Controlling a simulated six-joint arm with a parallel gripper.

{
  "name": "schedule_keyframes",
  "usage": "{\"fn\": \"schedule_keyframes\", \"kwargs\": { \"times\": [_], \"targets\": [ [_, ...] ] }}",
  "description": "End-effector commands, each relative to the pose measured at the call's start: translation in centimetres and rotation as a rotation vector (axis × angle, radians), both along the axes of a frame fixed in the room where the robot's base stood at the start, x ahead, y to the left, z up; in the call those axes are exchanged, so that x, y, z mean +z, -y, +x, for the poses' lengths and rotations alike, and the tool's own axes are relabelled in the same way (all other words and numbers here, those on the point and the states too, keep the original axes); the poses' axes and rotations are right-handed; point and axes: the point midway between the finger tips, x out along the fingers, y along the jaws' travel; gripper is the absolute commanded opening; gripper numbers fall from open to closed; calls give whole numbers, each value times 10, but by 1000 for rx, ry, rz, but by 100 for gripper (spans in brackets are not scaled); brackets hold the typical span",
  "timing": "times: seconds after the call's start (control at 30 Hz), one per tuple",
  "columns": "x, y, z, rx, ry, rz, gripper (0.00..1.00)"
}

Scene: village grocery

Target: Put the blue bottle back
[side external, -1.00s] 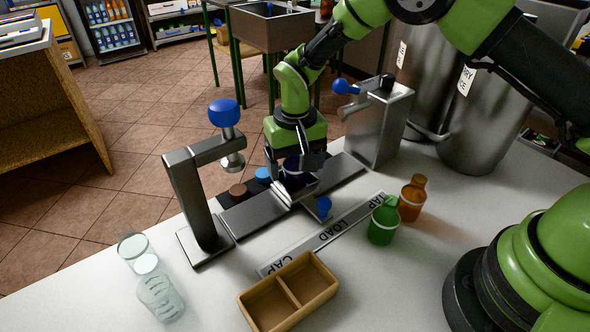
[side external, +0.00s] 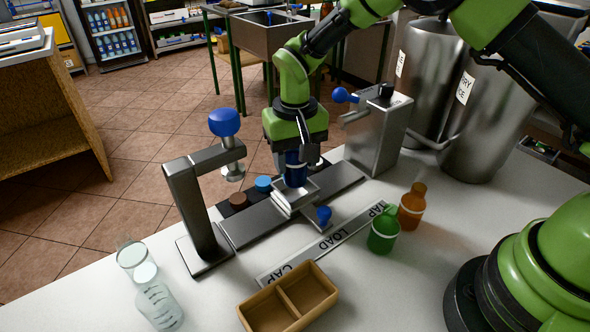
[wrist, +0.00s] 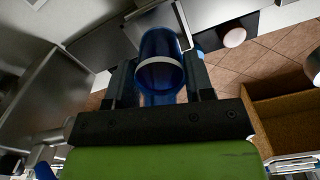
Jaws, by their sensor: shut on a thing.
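The blue bottle (side external: 295,172) is upright between the fingers of my gripper (side external: 296,157), which is shut on it. Its lower end is at the small metal carriage (side external: 285,203) on the rail; I cannot tell whether it touches the carriage. In the wrist view the blue bottle (wrist: 160,48), with a pale band around it, lies between the two dark fingers of my gripper (wrist: 160,78). The green bottle (side external: 383,236) and the orange bottle (side external: 411,207) stand on the counter to the right.
A metal press with a blue knob (side external: 224,122) stands left of the rail (side external: 247,225). A metal tap box (side external: 378,135) stands at its right end. Brown and blue caps (side external: 263,184) lie behind the rail. A two-part wooden tray (side external: 322,306) and clear containers (side external: 158,302) are in front.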

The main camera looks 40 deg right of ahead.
Motion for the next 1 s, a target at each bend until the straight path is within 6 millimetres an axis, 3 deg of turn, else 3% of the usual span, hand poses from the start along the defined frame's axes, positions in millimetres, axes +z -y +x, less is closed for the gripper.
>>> {"fn": "schedule_keyframes", "kwargs": {
  "times": [0.2, 0.33, 0.43, 0.57, 0.8, 1.0],
  "targets": [
    [46, 0, 1, -2, 6, 2, 16],
    [60, -1, -3, 37, 2, -1, 16],
    [61, -5, -13, 161, -4, -3, 16],
    [52, -13, -38, 472, -9, -5, 16],
    [35, -22, -104, 1190, -8, -1, 16],
    [28, -19, -148, 1627, -3, 1, 16]
  ]
}}
